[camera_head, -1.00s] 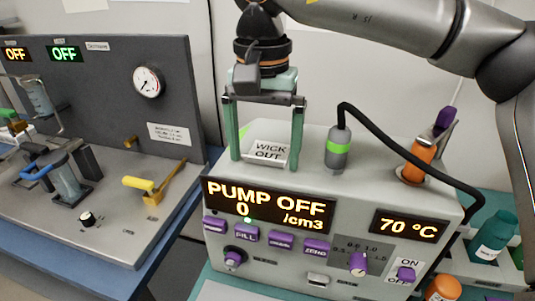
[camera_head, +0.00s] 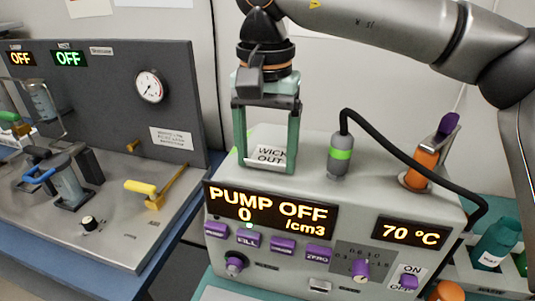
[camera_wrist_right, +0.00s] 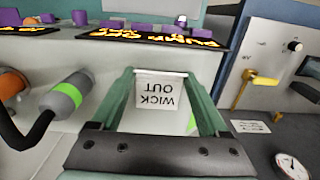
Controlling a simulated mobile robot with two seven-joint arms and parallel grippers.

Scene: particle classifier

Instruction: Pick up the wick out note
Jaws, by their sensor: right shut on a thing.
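The wick out note (camera_head: 271,153) is a small white card reading "WICK OUT" at the top left of the grey pump unit (camera_head: 300,175). My right gripper (camera_head: 267,167) comes down over it from above. Its two green fingers are shut on the note's left and right edges. In the right wrist view the note (camera_wrist_right: 157,96) shows upside down between the fingertips (camera_wrist_right: 160,76). I cannot tell whether its base still touches the unit. My left gripper is not in view.
A grey probe with a green band (camera_head: 340,152) and black cable stands right of the note, then an orange bottle (camera_head: 424,162) with a purple top. A dark panel with a gauge (camera_head: 150,87) and a yellow-handled lever (camera_head: 141,187) are at the left.

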